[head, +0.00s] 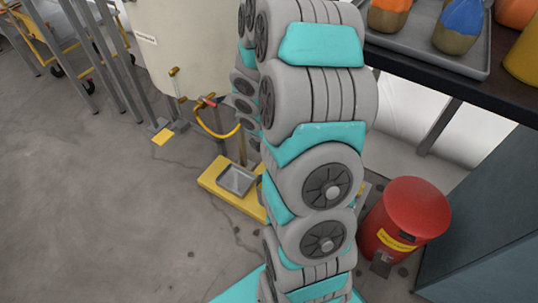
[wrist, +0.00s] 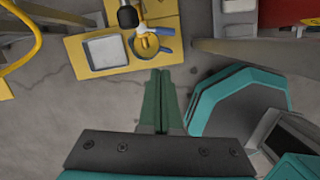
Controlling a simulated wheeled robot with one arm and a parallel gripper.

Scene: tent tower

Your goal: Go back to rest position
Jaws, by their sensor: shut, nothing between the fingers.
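My gripper (wrist: 161,88) shows in the wrist view with its two green fingers pressed together and nothing between them. It points over the grey floor, just short of a yellow platform (wrist: 88,62) as seen in the picture. In the head view my grey and teal arm stands folded upright in the middle, and my gripper is hidden there.
The yellow platform with a grey tray (head: 238,179) is beside my arm in the head view. A red bin (head: 405,215) stands at right, below a dark table (head: 460,92) holding a tray (head: 425,42). A large beige tank (head: 185,45) is behind.

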